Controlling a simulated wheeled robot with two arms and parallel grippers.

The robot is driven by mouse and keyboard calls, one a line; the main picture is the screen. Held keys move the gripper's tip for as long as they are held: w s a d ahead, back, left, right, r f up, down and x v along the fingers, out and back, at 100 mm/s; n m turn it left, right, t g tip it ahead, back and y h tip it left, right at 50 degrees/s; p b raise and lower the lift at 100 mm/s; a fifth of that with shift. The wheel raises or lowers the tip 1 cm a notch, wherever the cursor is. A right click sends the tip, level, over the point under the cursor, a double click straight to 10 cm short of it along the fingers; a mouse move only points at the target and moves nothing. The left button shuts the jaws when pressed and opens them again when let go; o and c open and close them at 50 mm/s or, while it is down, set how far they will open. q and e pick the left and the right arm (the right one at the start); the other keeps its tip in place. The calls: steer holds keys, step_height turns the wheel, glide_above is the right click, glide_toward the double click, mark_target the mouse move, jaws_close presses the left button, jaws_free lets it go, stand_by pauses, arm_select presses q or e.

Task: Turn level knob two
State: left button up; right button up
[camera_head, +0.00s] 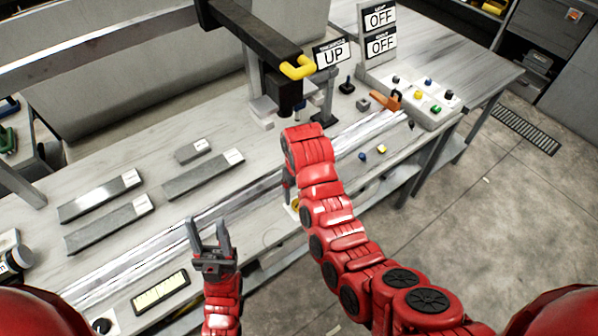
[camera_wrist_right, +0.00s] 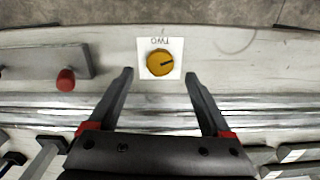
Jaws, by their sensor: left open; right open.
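The yellow level knob two (camera_wrist_right: 160,62) sits on a white square plate marked TWO, upside down in the right wrist view. A dark line on the knob points to the right. My right gripper (camera_wrist_right: 159,76) is open, with its fingertips to either side of the plate in the picture. I cannot tell how high they are above it. In the head view, my right arm hides most of the knob and its plate (camera_head: 294,207). My left gripper (camera_head: 210,233) is open and empty above the bench's front part.
Metal rails (camera_head: 150,255) run along the bench. Grey bars (camera_head: 100,195) lie at left. A sign reading UP (camera_head: 334,54) and a button panel (camera_head: 425,97) stand farther back.

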step_height(320, 180, up, 12)
steer(key=p, duration=0.7)
